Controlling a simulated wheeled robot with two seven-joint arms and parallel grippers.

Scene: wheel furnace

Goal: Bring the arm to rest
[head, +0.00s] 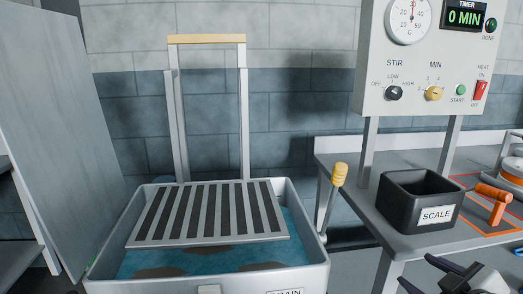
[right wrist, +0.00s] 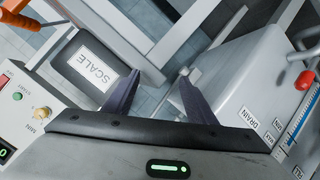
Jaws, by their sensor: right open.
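My right gripper (head: 422,275) shows at the bottom right of the head view, its dark fingers cut off by the frame edge. In the right wrist view its two fingers (right wrist: 158,82) are spread apart with nothing between them. They point at the space between the black scale box and the tank. My left gripper is not in the head view.
A black box (head: 412,208) labelled SCALE stands on the grey bench (head: 355,170). A tank (head: 310,270) of blue liquid with a slatted grate (head: 210,213) is at left. A control panel (head: 376,95) reads 0 MIN. A yellow-handled lever (head: 339,175) rises between tank and bench.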

